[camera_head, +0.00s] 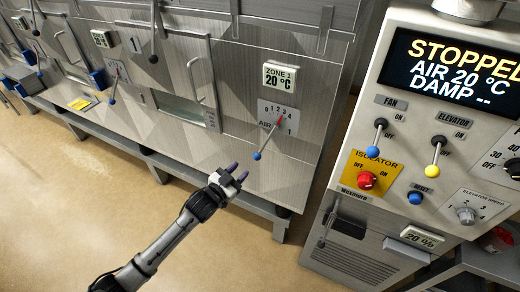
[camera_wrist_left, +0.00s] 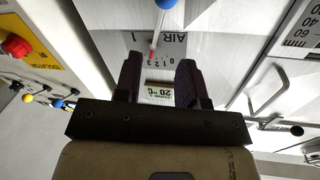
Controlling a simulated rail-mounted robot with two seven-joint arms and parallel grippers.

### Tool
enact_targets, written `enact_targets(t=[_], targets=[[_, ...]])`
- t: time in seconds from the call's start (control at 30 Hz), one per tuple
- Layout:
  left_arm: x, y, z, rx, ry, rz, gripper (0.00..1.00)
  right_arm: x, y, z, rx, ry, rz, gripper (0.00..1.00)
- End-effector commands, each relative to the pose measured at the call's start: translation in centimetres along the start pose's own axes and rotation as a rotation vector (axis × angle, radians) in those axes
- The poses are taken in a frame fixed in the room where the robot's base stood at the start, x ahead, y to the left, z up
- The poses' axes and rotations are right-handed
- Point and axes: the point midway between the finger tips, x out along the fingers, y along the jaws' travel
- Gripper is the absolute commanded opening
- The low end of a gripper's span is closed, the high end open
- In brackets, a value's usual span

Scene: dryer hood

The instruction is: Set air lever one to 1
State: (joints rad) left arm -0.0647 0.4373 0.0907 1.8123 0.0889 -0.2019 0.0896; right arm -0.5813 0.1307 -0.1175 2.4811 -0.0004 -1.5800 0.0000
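Air lever one is a thin rod with a blue knob (camera_head: 256,156) on the AIR 1 scale plate (camera_head: 275,114), below the ZONE 1 display. The left wrist view shows the blue knob (camera_wrist_left: 166,4) at the top edge, with the plate upside down. My left gripper (camera_head: 238,171) is below and left of the knob, apart from it. Its fingers (camera_wrist_left: 159,80) are open with nothing between them. My right gripper is not in view.
The ZONE 1 display (camera_head: 280,77) reads 20 °C. At right stands a control panel with a STOPPED screen (camera_head: 455,68), FAN lever (camera_head: 376,138), ELEVATOR lever (camera_head: 436,155) and red isolator knob (camera_head: 366,180). Another air lever (camera_head: 114,88) is further left. Open floor lies in front.

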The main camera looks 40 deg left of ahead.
Motion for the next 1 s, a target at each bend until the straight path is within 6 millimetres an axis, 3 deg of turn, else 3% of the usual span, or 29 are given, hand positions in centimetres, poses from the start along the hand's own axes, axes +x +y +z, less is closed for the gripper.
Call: enact_targets(t=[0.6, 1.0], targets=[[10.3, 0.0, 0.0, -0.004, -0.002, -0.001, 0.37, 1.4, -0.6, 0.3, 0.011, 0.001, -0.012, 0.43], [13.0, 0.0, 0.1, -0.003, -0.003, 0.001, 0.37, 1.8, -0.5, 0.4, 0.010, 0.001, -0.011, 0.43]])
